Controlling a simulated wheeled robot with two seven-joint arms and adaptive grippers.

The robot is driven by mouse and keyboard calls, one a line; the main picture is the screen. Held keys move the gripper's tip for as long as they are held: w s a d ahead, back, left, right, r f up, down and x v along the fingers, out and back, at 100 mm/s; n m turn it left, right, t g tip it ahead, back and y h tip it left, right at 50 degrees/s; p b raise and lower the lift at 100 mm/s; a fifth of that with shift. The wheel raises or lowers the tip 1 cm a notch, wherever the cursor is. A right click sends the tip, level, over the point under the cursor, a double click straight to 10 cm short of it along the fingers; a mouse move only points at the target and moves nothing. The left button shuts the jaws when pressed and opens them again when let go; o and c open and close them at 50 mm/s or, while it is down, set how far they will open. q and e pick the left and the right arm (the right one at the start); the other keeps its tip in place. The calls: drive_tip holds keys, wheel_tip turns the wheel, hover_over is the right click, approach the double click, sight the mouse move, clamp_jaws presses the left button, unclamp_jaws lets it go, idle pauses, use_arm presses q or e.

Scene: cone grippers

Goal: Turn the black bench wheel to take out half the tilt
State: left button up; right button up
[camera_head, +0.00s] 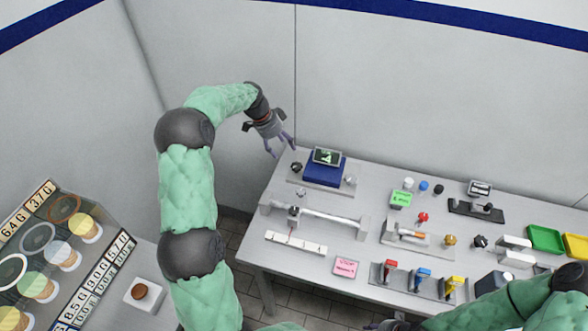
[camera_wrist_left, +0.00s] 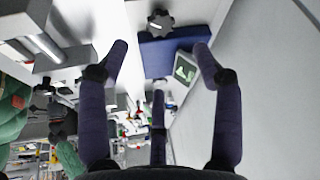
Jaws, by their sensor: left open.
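A blue instrument (camera_head: 323,174) with a small tilted screen (camera_head: 327,156) stands at the left back of the bench. The screen shows a pale green shape, too small to read. A black lobed wheel (camera_head: 297,166) sits at the instrument's left, and it also shows in the left wrist view (camera_wrist_left: 160,22). My left gripper (camera_head: 283,152) is open and empty, its fingers pointing down, above and just behind the wheel. In the left wrist view the fingers (camera_wrist_left: 160,62) are spread, apart from wheel and instrument. My right gripper (camera_head: 392,325) is only partly seen at the bottom edge.
A rail (camera_head: 325,216) and a white strip (camera_head: 296,243) lie in front of the instrument. To the right are a green card (camera_head: 401,198), several coloured knobs and levers, and a green tray (camera_head: 546,238). A wall stands close behind the bench. An ice-cream-like display (camera_head: 60,250) is at left.

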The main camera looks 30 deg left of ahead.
sight(295, 165)
use_arm(q)
drive_tip(key=b+x, duration=0.1)
drive_tip(key=x, duration=0.9)
drive_tip(key=shift+f, duration=0.4)
drive_tip(key=c, duration=1.1)
